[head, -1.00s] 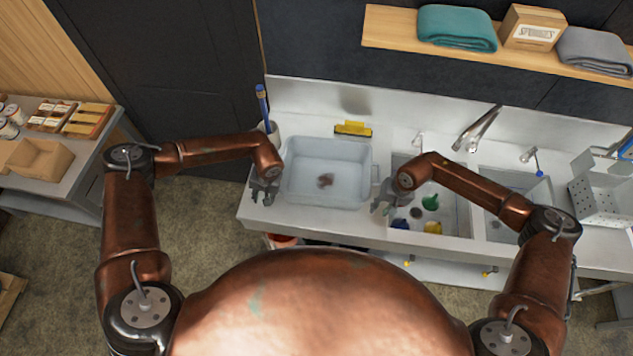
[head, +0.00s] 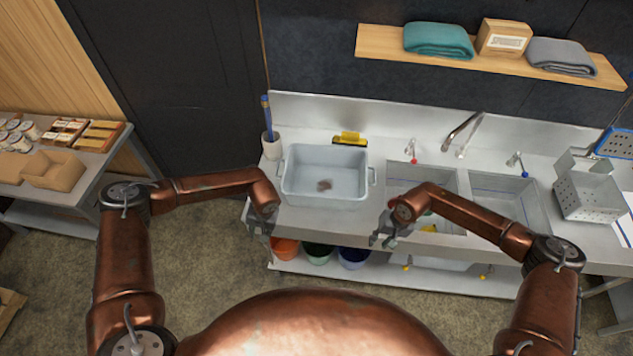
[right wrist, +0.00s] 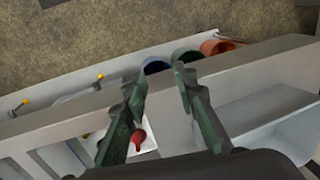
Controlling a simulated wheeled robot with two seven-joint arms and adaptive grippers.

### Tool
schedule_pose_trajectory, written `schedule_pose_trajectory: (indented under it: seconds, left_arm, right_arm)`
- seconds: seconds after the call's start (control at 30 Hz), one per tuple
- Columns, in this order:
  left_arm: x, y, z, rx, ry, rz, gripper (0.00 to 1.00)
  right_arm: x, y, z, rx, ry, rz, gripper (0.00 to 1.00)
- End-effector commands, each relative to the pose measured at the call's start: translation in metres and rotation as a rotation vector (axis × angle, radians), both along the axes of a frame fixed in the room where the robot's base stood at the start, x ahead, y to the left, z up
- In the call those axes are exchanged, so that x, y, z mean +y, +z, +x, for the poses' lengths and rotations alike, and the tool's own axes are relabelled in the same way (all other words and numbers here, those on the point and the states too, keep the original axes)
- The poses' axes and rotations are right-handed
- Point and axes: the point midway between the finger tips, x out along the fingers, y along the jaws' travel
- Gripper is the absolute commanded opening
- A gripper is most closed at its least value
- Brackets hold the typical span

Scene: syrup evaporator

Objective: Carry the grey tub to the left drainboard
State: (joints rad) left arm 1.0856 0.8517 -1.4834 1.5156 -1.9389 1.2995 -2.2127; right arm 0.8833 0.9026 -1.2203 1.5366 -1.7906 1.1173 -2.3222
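The grey tub (head: 322,199) stands upright on the left drainboard (head: 300,216), left of the sink basins. A small brown patch shows on its floor, and it has a handle at each end. Part of the tub shows at the right of the right wrist view (right wrist: 265,108). My left gripper (head: 260,226) is near the counter's front edge, in front and left of the tub, apart from it; its fingers look spread and empty. My right gripper (head: 383,240) is open and empty at the front edge, right of the tub and apart from it; its fingers are apart in the right wrist view (right wrist: 160,88).
Sink basins (head: 515,203) lie to the right, with a perforated metal box (head: 588,197) beyond. Coloured buckets (head: 318,252) sit on the shelf below.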

Motion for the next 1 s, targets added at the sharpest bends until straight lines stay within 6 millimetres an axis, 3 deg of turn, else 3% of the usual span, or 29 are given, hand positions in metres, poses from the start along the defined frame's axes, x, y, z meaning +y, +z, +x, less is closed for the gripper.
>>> schedule_pose_trajectory:
  seconds: [0.3,0.5,0.7,1.0]
  left_arm:
    - [0.000,0.000,0.000,0.000,-0.001,0.000,0.26]
    - [0.000,0.000,0.000,0.000,0.001,0.000,0.26]
    - [0.001,0.000,0.000,0.000,0.002,0.000,0.26]
    - [0.001,0.000,0.000,0.000,0.002,0.000,0.26]
  right_arm:
    - [-0.012,0.065,0.004,-0.005,0.000,0.000,0.26]
    - [-0.017,0.096,0.005,-0.003,0.001,0.000,0.26]
    - [-0.018,0.108,0.006,-0.003,0.001,0.000,0.26]
    - [-0.018,0.109,0.006,-0.002,0.002,0.000,0.26]
